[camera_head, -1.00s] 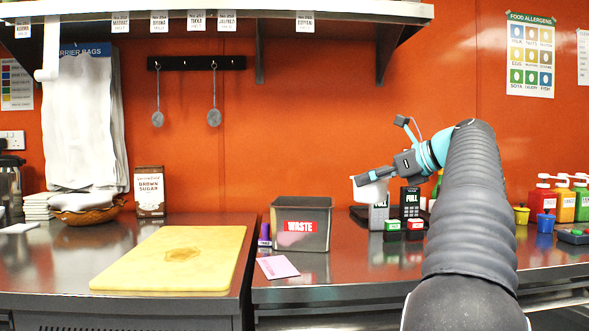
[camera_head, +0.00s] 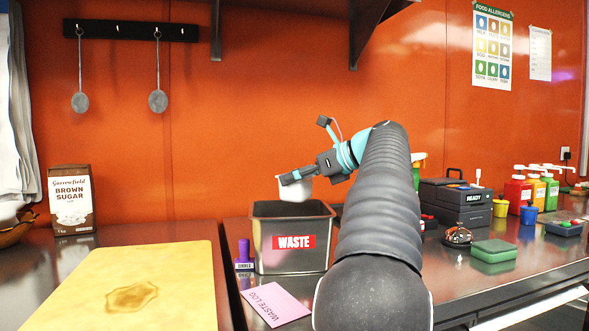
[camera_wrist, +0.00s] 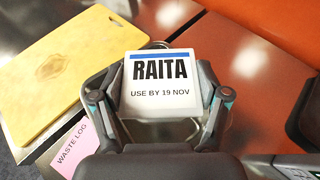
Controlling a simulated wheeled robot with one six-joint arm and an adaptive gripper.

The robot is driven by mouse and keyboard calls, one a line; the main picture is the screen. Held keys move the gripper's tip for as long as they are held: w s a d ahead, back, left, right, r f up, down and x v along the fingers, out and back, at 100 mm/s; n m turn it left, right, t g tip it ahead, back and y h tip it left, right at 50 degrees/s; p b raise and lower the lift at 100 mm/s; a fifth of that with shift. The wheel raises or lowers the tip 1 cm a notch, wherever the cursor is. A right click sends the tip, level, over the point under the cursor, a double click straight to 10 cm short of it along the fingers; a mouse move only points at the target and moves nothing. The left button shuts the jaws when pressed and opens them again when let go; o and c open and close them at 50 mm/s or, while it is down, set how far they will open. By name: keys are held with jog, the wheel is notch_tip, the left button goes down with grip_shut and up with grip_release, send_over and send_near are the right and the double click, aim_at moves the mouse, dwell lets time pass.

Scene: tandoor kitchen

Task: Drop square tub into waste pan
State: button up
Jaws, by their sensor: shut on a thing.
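My gripper (camera_head: 290,178) is shut on the white square tub (camera_head: 296,188). In the wrist view the tub (camera_wrist: 162,82) sits between my two fingers (camera_wrist: 160,100), its lid reading "RAITA, USE BY 19 NOV". The metal waste pan (camera_head: 270,256), with a red "WASTE" label, stands on the counter. In the head view the tub appears just above the pan's rim, its lower edge near the rim line.
A yellow cutting board (camera_head: 165,290) is at the left. A bell (camera_head: 458,235), a green sponge (camera_head: 493,251) and sauce pumps (camera_head: 517,192) are at the right.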

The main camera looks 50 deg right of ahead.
aim_at(298, 192)
jog(key=shift+f+b, duration=0.55)
jog(key=shift+f, duration=1.25)
jog(key=o, duration=1.5)
jog(key=shift+c, duration=0.2)
jog(key=shift+s, duration=0.1)
jog(key=v, duration=1.2)
